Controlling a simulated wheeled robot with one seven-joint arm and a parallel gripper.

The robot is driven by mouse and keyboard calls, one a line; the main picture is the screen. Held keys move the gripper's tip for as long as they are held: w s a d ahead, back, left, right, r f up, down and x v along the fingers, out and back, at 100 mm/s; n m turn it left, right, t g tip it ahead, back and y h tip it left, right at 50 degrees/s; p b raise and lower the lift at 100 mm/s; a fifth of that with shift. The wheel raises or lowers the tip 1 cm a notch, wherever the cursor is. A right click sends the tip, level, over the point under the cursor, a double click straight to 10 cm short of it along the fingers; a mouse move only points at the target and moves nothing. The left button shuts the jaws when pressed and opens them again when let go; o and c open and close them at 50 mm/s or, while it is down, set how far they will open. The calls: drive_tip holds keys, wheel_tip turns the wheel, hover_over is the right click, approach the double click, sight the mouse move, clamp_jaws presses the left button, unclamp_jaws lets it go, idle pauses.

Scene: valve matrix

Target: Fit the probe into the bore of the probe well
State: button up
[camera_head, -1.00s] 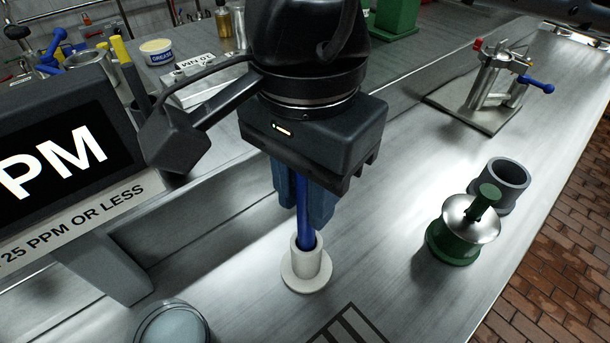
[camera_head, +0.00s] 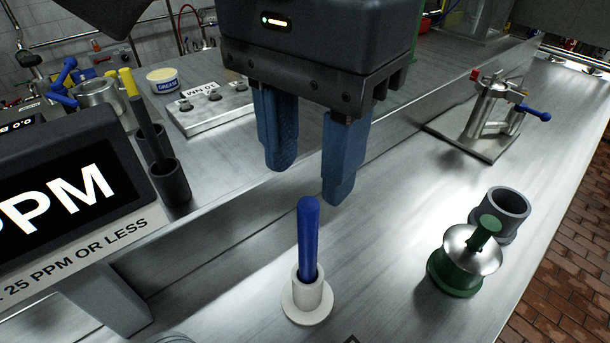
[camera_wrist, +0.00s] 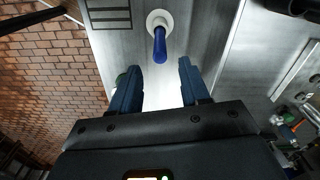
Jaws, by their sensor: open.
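The blue probe (camera_head: 308,235) stands close to upright in the bore of the white probe well (camera_head: 308,301), which sits on the metal bench. The probe's lower end is hidden inside the well. My gripper (camera_head: 309,185) is open and empty, above the probe and apart from it. In the wrist view the probe (camera_wrist: 160,45) and the flanged well (camera_wrist: 158,17) show beyond the open blue fingers (camera_wrist: 158,80).
A green base with a metal dome and green knob (camera_head: 470,255) and a dark grey cup (camera_head: 502,215) stand at right. A valve fixture (camera_head: 490,115) is behind. A PPM display (camera_head: 80,200) stands at left. The bench around the well is mostly clear.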

drive_tip(key=shift+r, duration=1.75)
